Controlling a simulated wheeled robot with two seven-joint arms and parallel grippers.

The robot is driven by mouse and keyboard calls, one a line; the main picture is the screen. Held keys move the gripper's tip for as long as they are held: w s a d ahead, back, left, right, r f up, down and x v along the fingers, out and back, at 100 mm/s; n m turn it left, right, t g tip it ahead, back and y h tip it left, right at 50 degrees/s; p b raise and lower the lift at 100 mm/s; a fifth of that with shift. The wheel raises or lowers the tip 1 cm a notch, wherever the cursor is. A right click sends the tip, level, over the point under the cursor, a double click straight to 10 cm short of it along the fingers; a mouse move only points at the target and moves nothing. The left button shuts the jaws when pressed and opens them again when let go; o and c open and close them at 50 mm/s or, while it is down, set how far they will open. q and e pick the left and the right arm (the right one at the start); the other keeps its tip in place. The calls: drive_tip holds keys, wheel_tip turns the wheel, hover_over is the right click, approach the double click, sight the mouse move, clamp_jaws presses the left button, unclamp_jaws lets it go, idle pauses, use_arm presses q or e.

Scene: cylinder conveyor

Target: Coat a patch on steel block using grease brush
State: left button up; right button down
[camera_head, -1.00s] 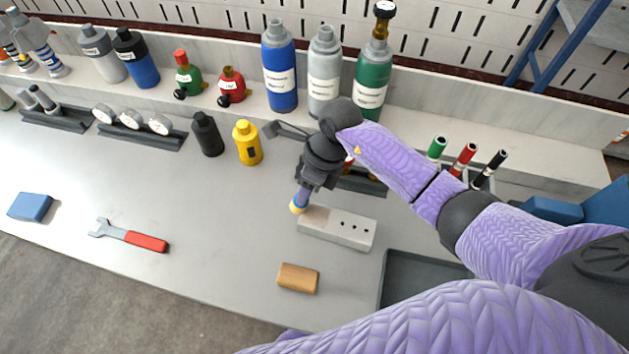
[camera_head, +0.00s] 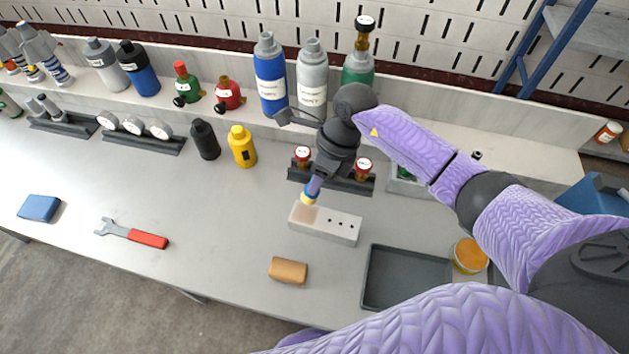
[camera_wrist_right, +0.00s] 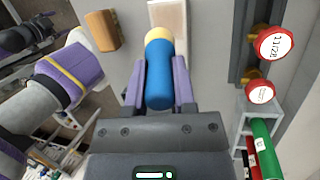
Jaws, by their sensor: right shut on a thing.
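My right gripper (camera_head: 316,180) is shut on the grease brush (camera_wrist_right: 159,72), which has a blue handle and a yellowish tip. In the head view the brush tip (camera_head: 308,198) is at the block's left end; I cannot tell whether it touches. In the right wrist view the block (camera_wrist_right: 168,14) shows beyond the tip. My left gripper is not in view.
A wooden block (camera_head: 288,271) lies in front of the steel block. A dark tray (camera_head: 366,290) and an orange-topped tin (camera_head: 469,256) are to the right. A rack with red-capped gauges (camera_head: 350,183) stands behind. The bench left of the block is clear up to the wrench (camera_head: 132,233).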

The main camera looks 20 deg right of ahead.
drive_tip(key=shift+r+p, duration=0.7)
drive_tip(key=shift+r, duration=0.65)
drive_tip(key=shift+f, duration=0.15)
